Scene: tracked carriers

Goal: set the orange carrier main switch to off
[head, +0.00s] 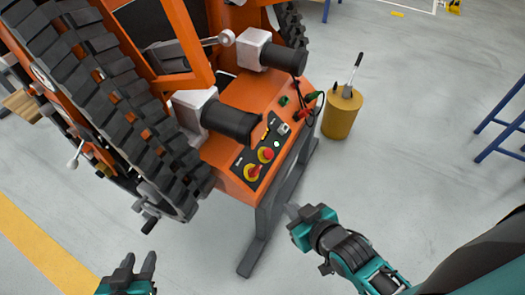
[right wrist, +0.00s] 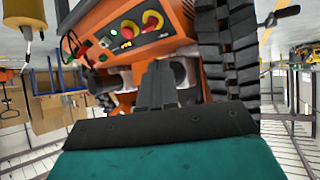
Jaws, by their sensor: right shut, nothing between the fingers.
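The orange carrier (head: 225,165) stands on the floor with its control panel (head: 283,146) facing me. The panel carries two red-on-yellow controls, an upper one (head: 266,155) and a lower one (head: 253,172). They also show in the right wrist view, one at left (right wrist: 127,30) and one at right (right wrist: 152,20). I cannot tell which is the main switch, nor its position. My right gripper (head: 291,209) is shut and empty, in front of and below the panel, apart from it. My left gripper (head: 139,262) is open and empty near the bottom edge.
Black rubber tracks (head: 110,95) rise on the carrier's left. Blue trestle legs (head: 500,125) are at far right. Floor between is clear.

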